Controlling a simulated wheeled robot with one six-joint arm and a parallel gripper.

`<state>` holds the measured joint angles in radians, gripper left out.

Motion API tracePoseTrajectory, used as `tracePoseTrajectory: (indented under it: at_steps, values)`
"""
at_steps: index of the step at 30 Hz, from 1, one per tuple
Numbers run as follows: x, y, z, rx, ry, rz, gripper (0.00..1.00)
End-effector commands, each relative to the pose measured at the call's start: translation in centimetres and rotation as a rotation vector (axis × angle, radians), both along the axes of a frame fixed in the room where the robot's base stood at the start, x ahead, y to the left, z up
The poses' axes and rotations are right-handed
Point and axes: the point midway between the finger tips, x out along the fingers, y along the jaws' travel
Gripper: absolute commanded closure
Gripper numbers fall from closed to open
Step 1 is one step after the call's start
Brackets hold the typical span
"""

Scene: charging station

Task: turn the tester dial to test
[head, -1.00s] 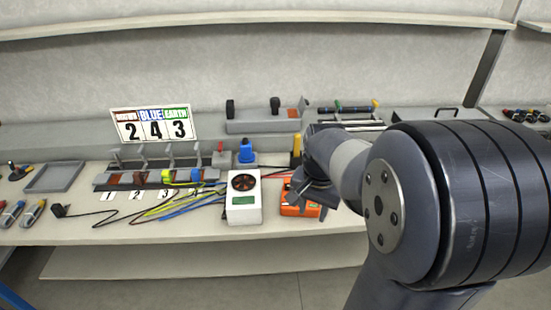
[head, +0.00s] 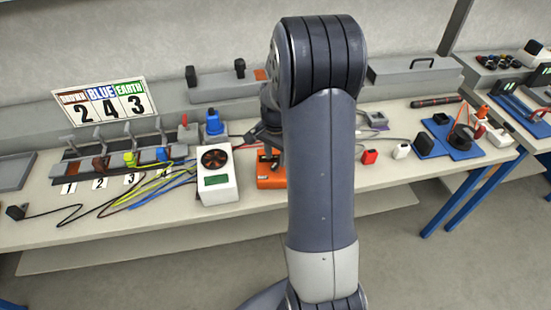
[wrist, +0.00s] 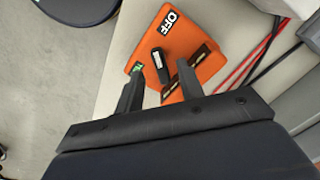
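The tester is an orange box. In the wrist view the tester (wrist: 205,38) carries a white-on-black OFF label (wrist: 168,21), a small green label (wrist: 137,67) at its left edge and dark strips on the right. Its black dial (wrist: 161,66) is a narrow knob with a white mark on its upper end, which points roughly towards the OFF side. My gripper (wrist: 157,76) is open, one finger on each side of the dial in this view; contact cannot be told. In the head view the tester (head: 268,180) is partly hidden by my arm.
Red and black leads (wrist: 258,55) run beside the tester. The bench's front edge is close by.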

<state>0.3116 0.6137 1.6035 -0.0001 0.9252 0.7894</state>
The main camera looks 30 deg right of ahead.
Motion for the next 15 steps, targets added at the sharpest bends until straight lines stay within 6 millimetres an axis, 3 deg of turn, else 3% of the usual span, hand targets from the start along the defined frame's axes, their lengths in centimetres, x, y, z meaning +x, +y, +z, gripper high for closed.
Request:
tracePoseTrajectory:
  at_steps: [6,15]
  values:
    - [0.0,0.0,-2.1,0.0,0.001,0.001,0.64]
    - [0.0,0.0,-2.4,0.0,0.0,0.001,0.64]
